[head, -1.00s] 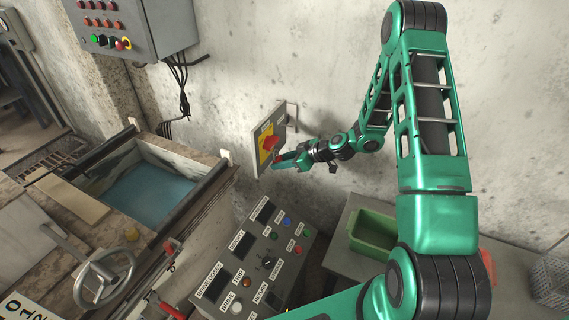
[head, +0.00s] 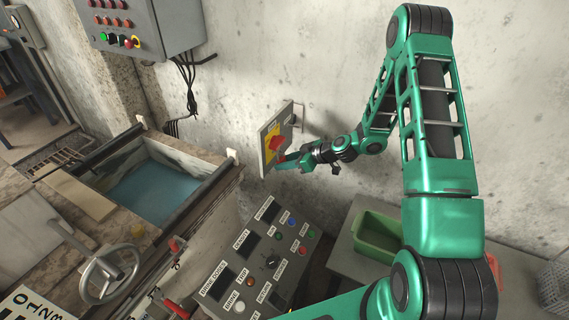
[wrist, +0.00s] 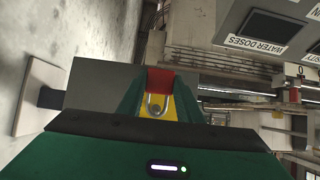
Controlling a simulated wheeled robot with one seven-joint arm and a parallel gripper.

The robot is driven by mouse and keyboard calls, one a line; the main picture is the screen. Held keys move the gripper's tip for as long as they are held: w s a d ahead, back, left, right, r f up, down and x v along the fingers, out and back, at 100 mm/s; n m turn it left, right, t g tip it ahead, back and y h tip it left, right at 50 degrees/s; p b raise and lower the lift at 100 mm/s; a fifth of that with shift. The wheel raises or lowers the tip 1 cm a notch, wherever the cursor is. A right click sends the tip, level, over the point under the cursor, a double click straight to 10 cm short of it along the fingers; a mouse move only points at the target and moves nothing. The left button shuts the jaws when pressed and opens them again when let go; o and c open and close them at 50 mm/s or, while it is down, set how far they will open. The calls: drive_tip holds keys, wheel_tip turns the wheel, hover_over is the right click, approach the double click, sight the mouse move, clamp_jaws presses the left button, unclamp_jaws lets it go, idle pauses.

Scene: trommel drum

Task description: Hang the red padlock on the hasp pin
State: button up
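The red padlock (wrist: 159,81) shows between my two green fingers in the wrist view, with its metal shackle (wrist: 157,105) nearer the camera. My gripper (head: 283,160) is shut on it. In the head view the gripper tip is at the lower right of the isolator box (head: 263,164), which has a yellow plate and a red handle (head: 276,143). The grey side of the box (wrist: 98,82) fills the left middle of the wrist view. I cannot make out the hasp pin, or whether the padlock touches it.
A sloped control console (head: 262,255) stands below. A green bin (head: 377,236) sits on a ledge at the right. A water tank (head: 150,190) and a handwheel (head: 108,275) are at the left. A grey button box (head: 150,35) hangs above. The concrete wall is close behind the isolator.

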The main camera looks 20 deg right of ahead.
drive_tip(key=o, duration=0.5)
drive_tip(key=s+d+r+m+g+h, duration=0.2)
drive_tip(key=s+d+r, duration=0.35)
drive_tip(key=s, duration=0.35)
drive_tip(key=s+d+r+m+g+h, duration=0.2)
drive_tip(key=s+d+r, duration=0.2)
drive_tip(key=s+r, duration=0.35)
drive_tip(key=s+d+r+m+g+h, duration=0.1)
drive_tip(key=s+d+r+m+h, duration=0.1)
drive_tip(key=s+d+r, duration=0.5)
drive_tip(key=s+r+m+g, duration=0.1)
drive_tip(key=s+r+m, duration=0.1)
drive_tip(key=s, duration=0.5)
drive_tip(key=s+r+m+g+h, duration=0.1)
drive_tip(key=s+r+m, duration=0.1)
drive_tip(key=s+m, duration=0.2)
drive_tip(key=s+r+m+g, duration=0.1)
drive_tip(key=s+r+m, duration=0.1)
drive_tip(key=s, duration=0.8)
drive_tip(key=shift+s+a+r+m+h, duration=0.1)
drive_tip(key=shift+s+r+m+h, duration=0.15)
drive_tip(key=shift+m, duration=0.45)
